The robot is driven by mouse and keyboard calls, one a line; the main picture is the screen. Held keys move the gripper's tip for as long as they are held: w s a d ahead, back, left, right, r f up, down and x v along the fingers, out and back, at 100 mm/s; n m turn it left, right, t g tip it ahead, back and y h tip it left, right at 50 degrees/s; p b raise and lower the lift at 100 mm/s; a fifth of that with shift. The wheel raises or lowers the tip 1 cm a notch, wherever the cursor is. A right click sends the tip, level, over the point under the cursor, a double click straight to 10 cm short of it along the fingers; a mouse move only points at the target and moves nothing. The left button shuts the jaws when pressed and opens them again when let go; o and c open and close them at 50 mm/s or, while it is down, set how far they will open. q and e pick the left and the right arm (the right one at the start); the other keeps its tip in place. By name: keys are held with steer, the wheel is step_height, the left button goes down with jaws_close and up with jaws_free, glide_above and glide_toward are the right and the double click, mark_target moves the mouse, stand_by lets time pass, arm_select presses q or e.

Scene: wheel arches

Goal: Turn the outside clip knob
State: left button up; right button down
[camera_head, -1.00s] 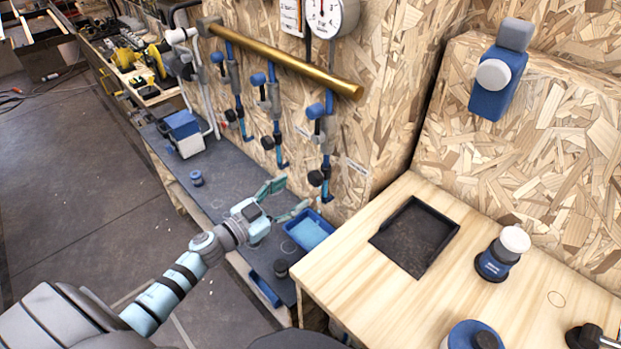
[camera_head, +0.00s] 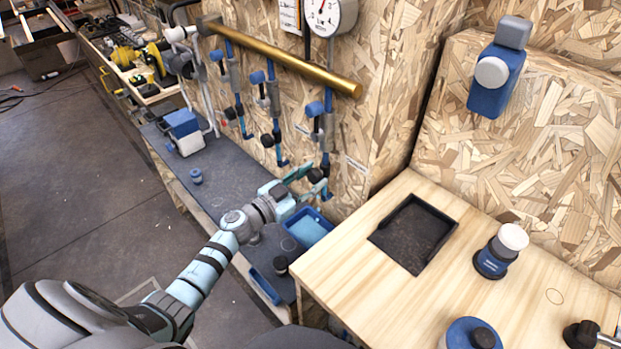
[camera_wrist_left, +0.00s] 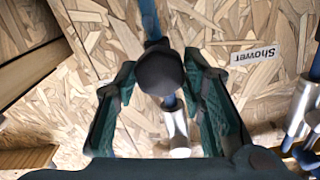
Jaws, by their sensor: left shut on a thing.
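Three blue-and-grey valve assemblies hang on the chipboard wall under a brass pipe (camera_head: 285,62). The rightmost valve (camera_head: 327,125) has a black round knob (camera_head: 315,175) at its lower end. My left gripper (camera_head: 308,180) is at this knob. In the left wrist view the knob (camera_wrist_left: 160,73) sits between the two green fingers of the left gripper (camera_wrist_left: 163,80), which are shut on it. A wall label (camera_wrist_left: 254,55) reading "Shower" is to the right of the knob there. I cannot make out an "outside clip" label. My right gripper is not in view.
A blue tray (camera_head: 310,229) and a small dark knob (camera_head: 281,265) are on the dark bench below my left wrist. A wooden worktop (camera_head: 350,270) with a black tray (camera_head: 438,209) is on the right. The middle valve (camera_head: 272,110) hangs close to the left.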

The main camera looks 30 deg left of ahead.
arm_select(q)
steer(key=shift+m, duration=0.9)
steer(key=m, duration=0.3)
steer(key=shift+p, duration=0.3)
steer(key=m, duration=0.3)
steer(key=shift+f, duration=0.1)
steer(key=m, duration=0.3)
steer(key=shift+d+m+b, duration=0.1)
steer(key=shift+m+b, duration=0.25)
steer(key=shift+m, duration=0.05)
steer(key=m+b, duration=0.1)
steer(key=m, duration=0.5)
steer(key=shift+f+b, duration=0.2)
steer(key=shift+b, duration=0.1)
steer(key=m+b, duration=0.1)
steer(key=m, duration=0.5)
steer(key=shift+b, duration=0.4)
steer(key=shift+m, duration=0.3)
